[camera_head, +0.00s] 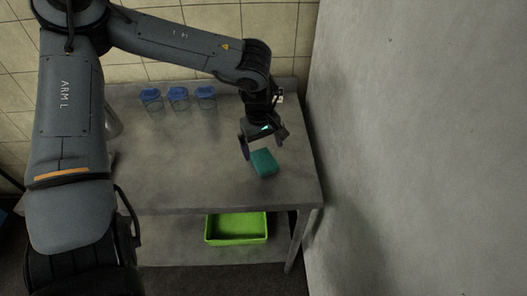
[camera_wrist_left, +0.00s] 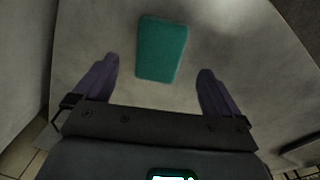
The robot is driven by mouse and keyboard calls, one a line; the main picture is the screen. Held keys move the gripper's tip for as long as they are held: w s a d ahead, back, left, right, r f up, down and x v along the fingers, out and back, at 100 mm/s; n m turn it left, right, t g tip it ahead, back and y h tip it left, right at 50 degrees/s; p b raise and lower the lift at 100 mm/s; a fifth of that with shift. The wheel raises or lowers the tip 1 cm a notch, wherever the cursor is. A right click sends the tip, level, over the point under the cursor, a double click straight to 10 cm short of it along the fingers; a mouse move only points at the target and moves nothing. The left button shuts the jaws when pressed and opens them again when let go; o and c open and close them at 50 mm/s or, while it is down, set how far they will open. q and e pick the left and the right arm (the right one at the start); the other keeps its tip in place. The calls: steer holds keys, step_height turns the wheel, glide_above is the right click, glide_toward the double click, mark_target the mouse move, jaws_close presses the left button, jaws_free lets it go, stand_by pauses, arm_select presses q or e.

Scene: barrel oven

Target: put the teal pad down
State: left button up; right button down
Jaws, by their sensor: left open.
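The teal pad (camera_head: 264,163) lies on the grey metal table near its right end. In the left wrist view the teal pad (camera_wrist_left: 162,49) lies beyond and between the two fingertips, with clear gaps on both sides. My left gripper (camera_head: 262,149) is open just above and behind the pad in the head view. The left gripper (camera_wrist_left: 157,78) holds nothing between its fingers in the wrist view. My right gripper is not in either view.
Several clear jars with blue lids, one of them a jar (camera_head: 178,98), stand at the table's back edge. A green tray (camera_head: 236,229) sits on the lower shelf. A grey wall (camera_head: 420,150) rises close on the right. The table (camera_head: 185,165) is clear in its middle.

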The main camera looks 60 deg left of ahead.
mark_target(261, 161)
arm_select(q)
step_height(261, 161, up, 6)
steer(key=p, duration=0.1)
steer(key=shift+s, duration=0.2)
stand_by(0.5)
